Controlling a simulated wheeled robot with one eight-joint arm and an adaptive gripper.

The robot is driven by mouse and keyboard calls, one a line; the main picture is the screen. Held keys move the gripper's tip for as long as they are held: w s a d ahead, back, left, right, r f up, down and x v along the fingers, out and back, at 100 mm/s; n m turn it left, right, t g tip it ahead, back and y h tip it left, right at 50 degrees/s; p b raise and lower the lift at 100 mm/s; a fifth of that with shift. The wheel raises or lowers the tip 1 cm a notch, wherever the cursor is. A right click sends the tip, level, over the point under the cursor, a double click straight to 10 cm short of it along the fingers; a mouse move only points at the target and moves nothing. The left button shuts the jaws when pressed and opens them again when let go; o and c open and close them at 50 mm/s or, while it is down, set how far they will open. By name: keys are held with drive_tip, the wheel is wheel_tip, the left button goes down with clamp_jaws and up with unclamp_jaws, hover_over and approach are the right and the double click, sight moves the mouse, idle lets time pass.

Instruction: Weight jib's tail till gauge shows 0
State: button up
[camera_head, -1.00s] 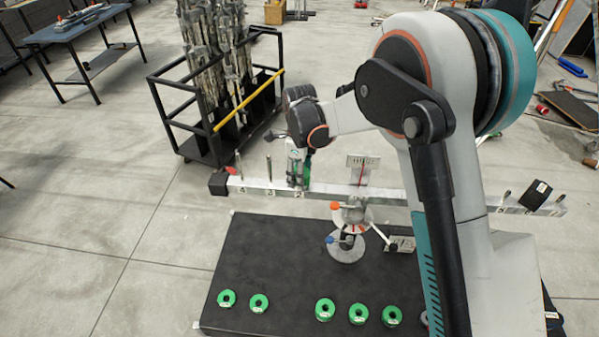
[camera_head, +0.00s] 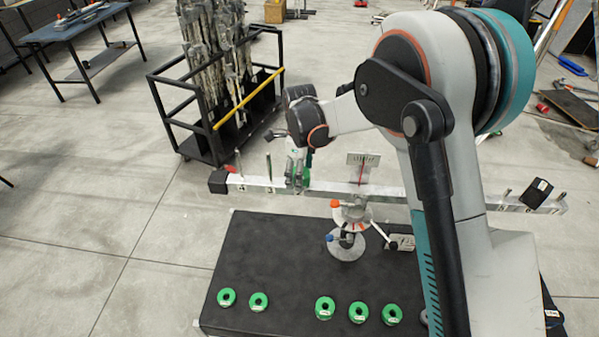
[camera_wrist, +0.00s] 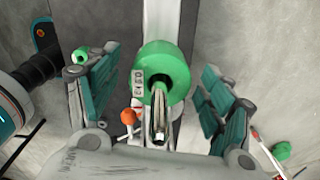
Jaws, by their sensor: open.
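My gripper (camera_head: 297,172) is at the left half of the pale jib beam (camera_head: 335,188). In the wrist view my gripper (camera_wrist: 160,92) is open, with one finger on each side of a green ring weight (camera_wrist: 166,66) and apart from it. The ring is around a metal peg on the beam (camera_wrist: 165,18); its label is too small to read surely. The gauge plate (camera_head: 363,158) stands above the beam's middle with a red needle, whose exact reading I cannot tell. Several green weights (camera_head: 325,308) lie on the black table (camera_head: 270,265).
Bare pegs (camera_head: 269,167) stand on the beam's left part, beside a black end block (camera_head: 217,181). A black box (camera_head: 536,193) sits near its right end. An orange-knobbed stand (camera_head: 346,243) is under the middle. A black cart (camera_head: 200,148) stands behind on open floor.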

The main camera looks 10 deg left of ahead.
wheel_tip(320, 180, up, 12)
idle(0.6)
